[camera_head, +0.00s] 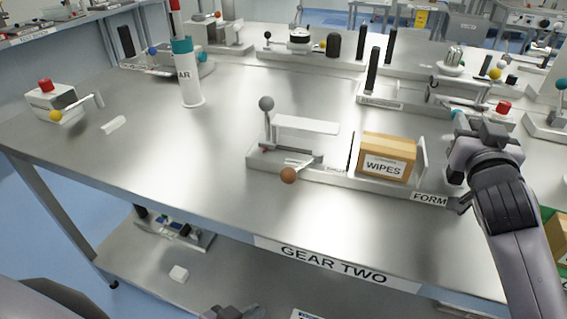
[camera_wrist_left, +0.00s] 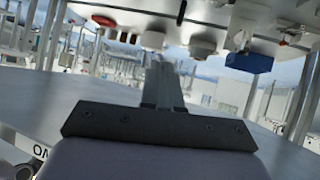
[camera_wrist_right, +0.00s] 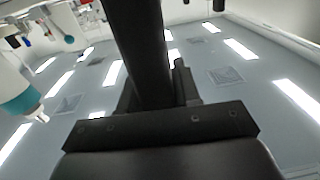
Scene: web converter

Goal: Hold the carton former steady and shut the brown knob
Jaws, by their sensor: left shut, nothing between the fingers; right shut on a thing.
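The carton former (camera_head: 322,177) is a pale base labelled FORM near the table's front edge. It carries a WIPES carton (camera_head: 387,158), a grey ball knob (camera_head: 266,104) on an upright rod, and the brown knob (camera_head: 289,175) on a lever, sticking out over the front side. My right gripper (camera_head: 461,160) is at the former's right end, shut on a black post (camera_wrist_right: 138,40) that fills the middle of the right wrist view. The post is mostly hidden in the head view. My left gripper (camera_head: 236,311) is low at the bottom edge, shut and empty, away from the brown knob.
A white bottle with a teal cap (camera_head: 188,75) stands behind left. A red-buttoned box (camera_head: 52,100) with a yellow-knobbed lever is at far left. Other fixtures line the back. The tabletop (camera_head: 190,150) left of the former is mostly clear. A lower shelf (camera_head: 200,270) lies below.

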